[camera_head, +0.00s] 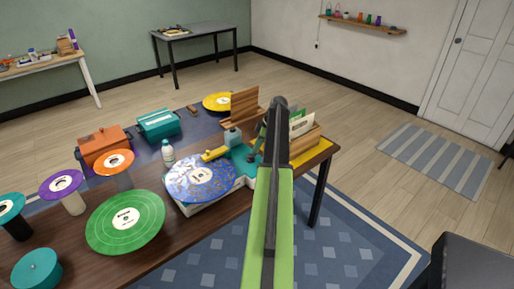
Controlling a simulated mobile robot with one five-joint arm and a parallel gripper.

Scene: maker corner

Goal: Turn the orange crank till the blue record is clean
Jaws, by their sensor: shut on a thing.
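The blue record (190,188) lies flat on a white and teal cleaning machine (243,168) on the dark wooden table. Pale and brownish specks show over its blue surface around a white label. A yellow arm (214,155) reaches over its far edge. My green arm comes up from the bottom middle and bends down beyond the machine. My gripper (257,149) is at the machine's far right side, small and partly hidden by the arm. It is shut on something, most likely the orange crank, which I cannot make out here.
A green record (125,240), a purple record (62,184) and an orange record (115,162) stand at the left. A white bottle (168,154) is close behind the blue record. An orange box (104,150) and a teal box (158,124) stand behind. A wooden record crate (307,146) is right of my arm.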

